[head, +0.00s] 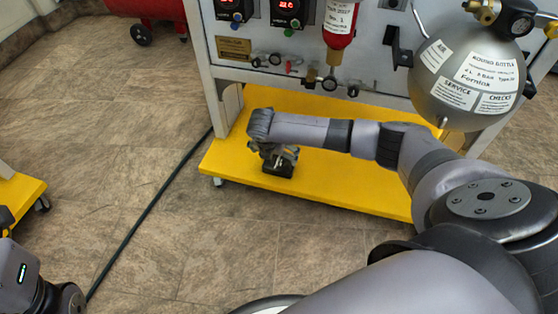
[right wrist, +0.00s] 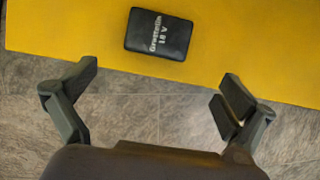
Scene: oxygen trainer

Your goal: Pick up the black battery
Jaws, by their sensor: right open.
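The black battery (right wrist: 158,34), with white lettering reading 18 V, lies flat on the yellow base shelf (right wrist: 60,25). In the head view the battery (head: 279,169) shows partly beneath my right gripper (head: 280,154), near the front edge of the shelf (head: 340,185). In the right wrist view my right gripper (right wrist: 160,80) is open and empty, its two fingers spread wide. The battery appears beyond the fingertips, between them sideways and apart from both. My left gripper is not in view.
A grey panel (head: 370,70) with gauges and valves stands above the shelf. A round grey bottle (head: 440,85) and a red cylinder (head: 338,30) hang on it. A dark cable (head: 150,207) crosses the tiled floor. Another yellow shelf (head: 20,194) stands at the left edge.

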